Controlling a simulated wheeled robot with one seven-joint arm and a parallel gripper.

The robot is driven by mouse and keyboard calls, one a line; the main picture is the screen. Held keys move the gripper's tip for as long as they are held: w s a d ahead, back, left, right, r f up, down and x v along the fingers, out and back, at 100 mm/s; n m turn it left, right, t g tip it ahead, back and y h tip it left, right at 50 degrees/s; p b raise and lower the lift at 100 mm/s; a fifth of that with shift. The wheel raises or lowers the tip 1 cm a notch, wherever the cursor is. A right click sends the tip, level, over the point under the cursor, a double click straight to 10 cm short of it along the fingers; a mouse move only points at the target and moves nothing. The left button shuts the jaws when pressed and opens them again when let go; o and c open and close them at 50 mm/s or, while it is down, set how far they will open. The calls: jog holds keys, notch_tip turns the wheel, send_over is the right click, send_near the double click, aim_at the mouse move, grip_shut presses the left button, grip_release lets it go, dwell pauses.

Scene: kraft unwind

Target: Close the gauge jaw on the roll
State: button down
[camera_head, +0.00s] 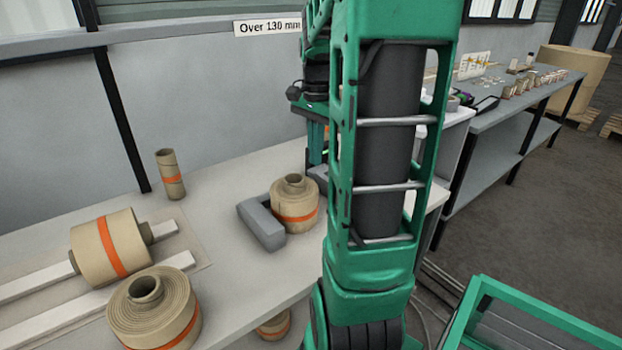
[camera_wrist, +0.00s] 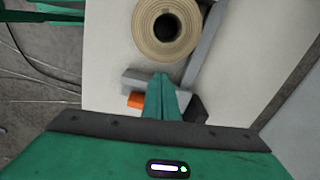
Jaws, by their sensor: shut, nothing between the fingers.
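A kraft paper roll (camera_head: 296,205) with an orange band stands upright on the bench beside a grey gauge (camera_head: 262,224). The same roll shows end-on at the top of the wrist view (camera_wrist: 166,28), with the gauge's grey bar (camera_wrist: 207,50) along its right side. A grey jaw block (camera_wrist: 133,83) with an orange part (camera_wrist: 135,100) lies below the roll in the wrist view. A narrow gap seems to separate them; I cannot tell contact. My gripper (camera_wrist: 163,78) is shut and empty, its fingertips at the jaw block, partly covering it. My arm hides much of the jaw side in the head view.
A roll lies on white rails (camera_head: 105,247), a wide roll (camera_head: 153,310) stands in front, and a thin roll (camera_head: 170,174) stands at the back. A sign (camera_head: 267,25) reads "Over 130 mm". Bare bench lies left of the gauge. Another table (camera_head: 500,105) stands at right.

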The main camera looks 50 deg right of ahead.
aim_at(310, 187)
notch_tip(310, 187, down, 10)
jog(key=shift+r, duration=0.1)
dwell(0.4)
jog(key=shift+a, duration=0.1)
jog(key=shift+w+a, duration=0.1)
jog(key=shift+a, duration=0.7)
notch_tip(310, 187, up, 10)
jog(key=shift+d+f, duration=0.1)
jog(key=shift+d, duration=0.05)
dwell(0.4)
